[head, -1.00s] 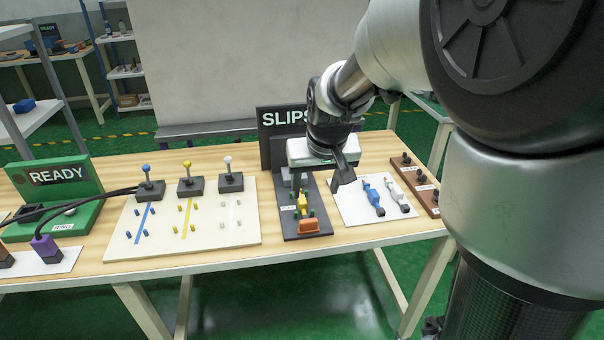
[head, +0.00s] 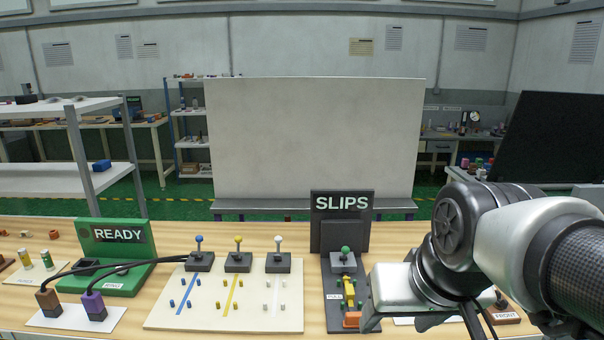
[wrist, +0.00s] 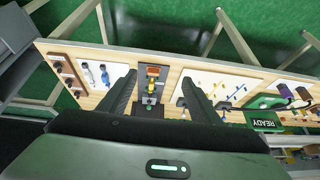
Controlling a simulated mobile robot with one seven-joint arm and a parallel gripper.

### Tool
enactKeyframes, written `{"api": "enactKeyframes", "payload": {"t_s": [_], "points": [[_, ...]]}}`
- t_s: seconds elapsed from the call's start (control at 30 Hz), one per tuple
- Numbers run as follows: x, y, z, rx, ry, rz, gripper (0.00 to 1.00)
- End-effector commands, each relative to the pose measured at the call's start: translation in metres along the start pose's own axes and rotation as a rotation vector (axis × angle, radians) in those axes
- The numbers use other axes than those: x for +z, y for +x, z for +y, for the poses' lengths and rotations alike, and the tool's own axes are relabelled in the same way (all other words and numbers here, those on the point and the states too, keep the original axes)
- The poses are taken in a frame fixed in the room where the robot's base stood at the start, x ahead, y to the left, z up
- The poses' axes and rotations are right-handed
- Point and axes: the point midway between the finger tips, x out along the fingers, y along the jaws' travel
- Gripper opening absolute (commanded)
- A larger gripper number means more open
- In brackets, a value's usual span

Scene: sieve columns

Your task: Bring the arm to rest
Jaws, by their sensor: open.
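My gripper (wrist: 160,92) is open, its two dark fingers spread wide with nothing held between them. In the head view my arm comes in from the right, and the pale gripper body (head: 392,290) is at the lower right, in front of the SLIPS station (head: 342,205).
A cream board (head: 225,317) with blue, yellow and white levers lies left of the SLIPS station. In the wrist view a white card (wrist: 78,52) holds a blue and a white piece. A large pale panel (head: 320,140) stands behind the table.

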Motion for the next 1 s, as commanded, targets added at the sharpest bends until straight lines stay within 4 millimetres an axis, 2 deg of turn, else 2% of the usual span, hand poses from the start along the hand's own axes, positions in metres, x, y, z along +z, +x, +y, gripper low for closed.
{"api": "enactKeyframes", "payload": {"t_s": [0.1,0.17,0.2,0.23,0.47,0.7,0.8,1.0], "points": [[0.022,-0.013,0.002,0.027,-0.003,0.019,0.58],[0.033,-0.017,0.003,0.042,-0.006,0.024,0.58],[0.034,-0.025,0.003,0.049,-0.006,0.025,0.58],[0.025,-0.037,0.002,0.046,-0.007,0.022,0.58],[0.002,-0.081,-0.001,0.044,-0.008,0.02,0.58],[-0.03,-0.144,-0.004,0.043,-0.008,0.02,0.58],[-0.04,-0.163,-0.004,0.043,-0.008,0.02,0.58],[-0.045,-0.173,-0.005,0.043,-0.008,0.019,0.58]]}}
